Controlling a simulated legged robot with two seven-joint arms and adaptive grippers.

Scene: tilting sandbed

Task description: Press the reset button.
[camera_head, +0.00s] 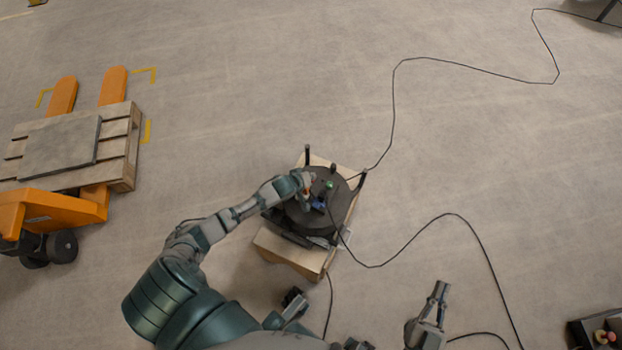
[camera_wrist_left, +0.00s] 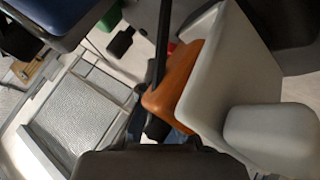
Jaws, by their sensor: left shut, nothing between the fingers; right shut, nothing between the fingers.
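The sandbed device (camera_head: 298,219) is a dark round platform on a wooden base, with black posts at its edge. A small green item (camera_head: 329,184) and a small blue item (camera_head: 319,205) sit on it. I cannot tell which part is the reset button. My left gripper (camera_head: 307,188) is shut and empty, over the left part of the platform; whether it touches anything is unclear. In the left wrist view, an orange part (camera_wrist_left: 175,82), a pale grey block and a green item (camera_wrist_left: 109,18) show close up. My right gripper (camera_head: 440,296) is shut and empty above the floor.
A wooden pallet (camera_head: 122,165) with a grey slab rests on an orange pallet jack (camera_head: 70,207) at the left. A black cable (camera_head: 394,110) winds across the floor. A dark box with red knobs (camera_head: 602,337) is at the bottom right. The floor between is mostly clear.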

